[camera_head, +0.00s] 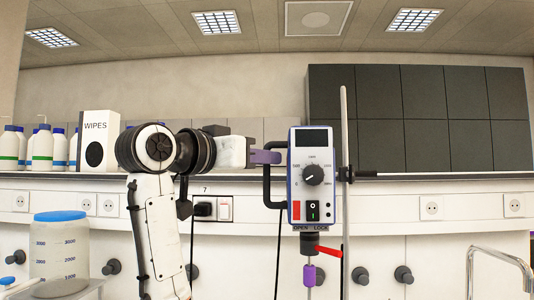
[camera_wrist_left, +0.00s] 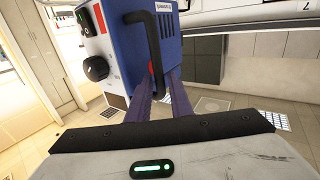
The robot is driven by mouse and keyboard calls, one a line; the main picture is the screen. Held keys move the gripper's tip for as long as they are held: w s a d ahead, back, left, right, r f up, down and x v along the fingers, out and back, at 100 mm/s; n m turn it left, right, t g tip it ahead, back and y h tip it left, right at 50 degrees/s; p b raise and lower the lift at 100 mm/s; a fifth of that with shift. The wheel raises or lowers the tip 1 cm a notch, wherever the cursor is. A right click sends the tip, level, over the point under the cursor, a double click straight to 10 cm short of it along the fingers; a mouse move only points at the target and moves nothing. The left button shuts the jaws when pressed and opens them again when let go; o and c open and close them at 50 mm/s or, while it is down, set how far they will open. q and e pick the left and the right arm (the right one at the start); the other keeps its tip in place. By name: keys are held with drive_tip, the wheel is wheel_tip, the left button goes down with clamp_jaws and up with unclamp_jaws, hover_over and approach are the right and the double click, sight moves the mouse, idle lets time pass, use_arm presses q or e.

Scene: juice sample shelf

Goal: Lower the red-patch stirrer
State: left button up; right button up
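The red-patch stirrer (camera_head: 329,198) is a blue-edged box with a dial, a dark display and a red patch (camera_head: 296,211) at its lower left. It hangs upright at a vertical rod (camera_head: 344,110). A red lever (camera_head: 328,251) sticks out to the right below its OPEN/LOCK label. A black handle (camera_head: 267,190) is on its left side. My left gripper (camera_head: 265,157) is at the upper part of this handle. In the left wrist view its purple fingers (camera_wrist_left: 160,85) stand apart on both sides of the handle (camera_wrist_left: 143,45), with a gap visible. My right gripper is out of view.
A thin shaft with a purple piece (camera_head: 313,275) is under the stirrer. A blue-lidded tank (camera_head: 60,250) stands at lower left and a tap (camera_head: 500,258) at lower right. Bottles (camera_head: 42,150) and a wipes box (camera_head: 98,140) line the shelf.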

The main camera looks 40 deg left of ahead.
use_arm(q)
drive_tip(key=shift+w, duration=0.8)
clamp_jaws()
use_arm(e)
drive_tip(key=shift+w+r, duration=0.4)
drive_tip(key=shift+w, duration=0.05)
